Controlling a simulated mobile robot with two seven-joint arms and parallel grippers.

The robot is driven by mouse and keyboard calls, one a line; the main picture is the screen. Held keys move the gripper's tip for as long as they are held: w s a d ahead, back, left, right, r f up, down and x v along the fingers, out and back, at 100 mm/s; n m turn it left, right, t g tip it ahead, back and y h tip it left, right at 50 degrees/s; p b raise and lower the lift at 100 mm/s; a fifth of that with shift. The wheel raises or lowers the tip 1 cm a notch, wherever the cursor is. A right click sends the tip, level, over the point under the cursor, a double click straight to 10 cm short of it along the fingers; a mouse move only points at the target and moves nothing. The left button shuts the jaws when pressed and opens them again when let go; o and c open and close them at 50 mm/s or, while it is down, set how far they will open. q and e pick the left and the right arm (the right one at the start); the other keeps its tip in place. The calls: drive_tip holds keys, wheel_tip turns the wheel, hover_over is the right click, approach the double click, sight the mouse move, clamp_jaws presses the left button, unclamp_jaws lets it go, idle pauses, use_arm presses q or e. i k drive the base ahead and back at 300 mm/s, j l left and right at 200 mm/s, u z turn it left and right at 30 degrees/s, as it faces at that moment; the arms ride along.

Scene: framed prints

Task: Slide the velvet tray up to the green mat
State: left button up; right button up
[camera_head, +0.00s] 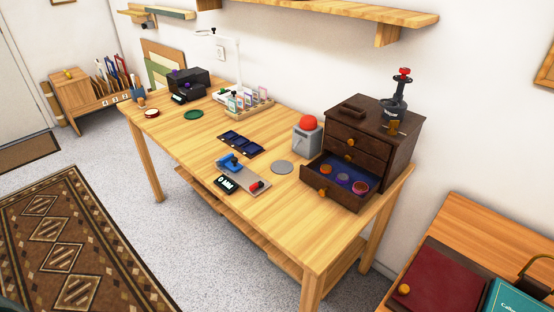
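A dark blue tray with several compartments (240,143), likely the velvet tray, lies near the middle of the wooden table. A round green mat (194,114) lies flat farther back and to the left, apart from the tray. Bare tabletop shows between them. Neither of my grippers is in view.
The wooden table (290,222) also bears a rack of coloured cards (245,103), a black machine (188,84), a grey box with a red dome (307,135), a blue-handled device (232,164), a grey disc (281,167) and a dark chest (375,135) with its bottom drawer open.

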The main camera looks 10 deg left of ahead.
sight(249, 149)
drive_tip(key=i+j+z, duration=0.15)
drive_tip(key=j+z, duration=0.25)
drive_tip(key=j, duration=0.2)
drive_tip(key=i+j+z, duration=0.1)
drive_tip(key=j+z, duration=0.35)
drive_tip(key=j, duration=0.15)
drive_tip(key=j+z, duration=0.4)
drive_tip(key=j, duration=0.2)
drive_tip(key=i, duration=0.45)
